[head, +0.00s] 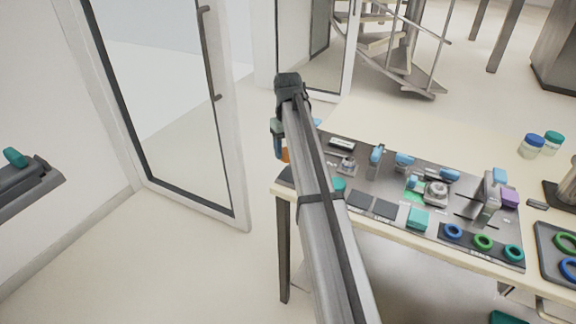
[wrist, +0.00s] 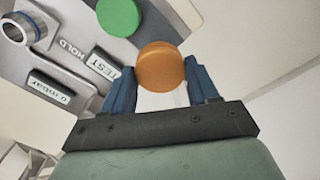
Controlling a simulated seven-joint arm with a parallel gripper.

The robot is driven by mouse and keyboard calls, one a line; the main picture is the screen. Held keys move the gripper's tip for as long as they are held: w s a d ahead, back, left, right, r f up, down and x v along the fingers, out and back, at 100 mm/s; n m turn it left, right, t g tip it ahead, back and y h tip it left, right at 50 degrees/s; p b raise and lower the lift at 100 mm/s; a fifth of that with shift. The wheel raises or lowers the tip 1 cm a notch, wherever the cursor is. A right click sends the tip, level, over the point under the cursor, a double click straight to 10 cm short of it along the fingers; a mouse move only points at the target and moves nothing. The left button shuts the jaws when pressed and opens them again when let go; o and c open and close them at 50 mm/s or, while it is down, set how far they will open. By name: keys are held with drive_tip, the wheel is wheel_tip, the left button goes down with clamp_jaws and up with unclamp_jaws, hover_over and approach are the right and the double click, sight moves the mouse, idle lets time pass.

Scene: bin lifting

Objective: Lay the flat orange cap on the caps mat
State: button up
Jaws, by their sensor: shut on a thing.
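The flat orange cap (wrist: 160,67) is between the blue fingers of my gripper (wrist: 160,82), which is shut on it. In the head view a bit of the orange cap (head: 285,155) shows beside my gripper (head: 279,146), at the left end of the table. My arm hides part of the table there. In the wrist view a grey board with TEST (wrist: 103,66) and HOLD labels lies beyond the cap at the upper left. I cannot tell which surface is the caps mat.
A green disc (wrist: 120,16) lies near the TEST label, and a metal ring (wrist: 22,29) is at the upper left. The table board (head: 330,168) holds blue parts, a teal block (head: 418,218) and several coloured rings. Two lidded jars (head: 532,146) stand at the right. A glass door (head: 170,100) is left of the table.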

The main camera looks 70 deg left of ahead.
drive_tip(key=shift+f, duration=3.15)
drive_tip(key=o, duration=1.1)
drive_tip(key=shift+f, duration=0.15)
drive_tip(key=shift+o, duration=0.2)
wheel_tip(320, 180, up, 12)
drive_tip(key=shift+r, duration=0.2)
